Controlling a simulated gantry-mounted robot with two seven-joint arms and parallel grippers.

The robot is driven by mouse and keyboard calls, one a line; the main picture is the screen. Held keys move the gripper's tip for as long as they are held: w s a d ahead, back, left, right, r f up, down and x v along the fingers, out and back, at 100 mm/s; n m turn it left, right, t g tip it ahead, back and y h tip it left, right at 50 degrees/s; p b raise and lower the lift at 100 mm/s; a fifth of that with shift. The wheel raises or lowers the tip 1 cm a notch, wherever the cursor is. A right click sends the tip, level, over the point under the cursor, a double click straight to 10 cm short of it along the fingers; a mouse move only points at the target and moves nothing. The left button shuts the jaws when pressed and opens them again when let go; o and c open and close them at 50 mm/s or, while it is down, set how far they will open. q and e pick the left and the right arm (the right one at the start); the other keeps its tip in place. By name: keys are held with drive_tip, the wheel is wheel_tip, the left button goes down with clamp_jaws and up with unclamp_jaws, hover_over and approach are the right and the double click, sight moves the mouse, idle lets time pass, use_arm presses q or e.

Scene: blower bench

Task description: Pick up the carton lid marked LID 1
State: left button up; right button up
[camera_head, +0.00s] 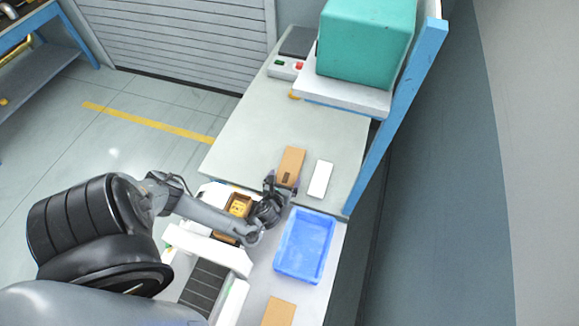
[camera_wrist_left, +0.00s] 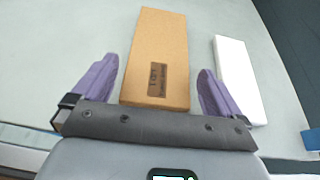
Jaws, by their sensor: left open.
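The brown carton lid (camera_head: 292,161) lies flat on the pale bench, with a small dark label at its near end. In the left wrist view the lid (camera_wrist_left: 158,50) runs away from me, and its label seems to read LID 1, though the print is small. My left gripper (camera_head: 281,184) is at the near end of the lid. In the wrist view its purple fingers are open, one on each side of the lid's near part, with gaps to both edges. I cannot tell how high the fingertips are above the bench. My right gripper is not in view.
A white box (camera_head: 320,179) lies just right of the lid. A blue tray (camera_head: 305,246) and an open carton with yellow contents (camera_head: 239,205) are nearer. Another brown flat piece (camera_head: 279,312) lies at the bottom. A teal box (camera_head: 364,45) stands on a raised shelf. The bench beyond the lid is clear.

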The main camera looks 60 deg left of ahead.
sight(289, 170)
use_arm(q)
drive_tip(key=shift+b+x, duration=0.5)
drive_tip(key=shift+x, duration=1.85)
drive_tip(key=c, duration=0.7)
drive_tip(key=shift+c, duration=0.2)
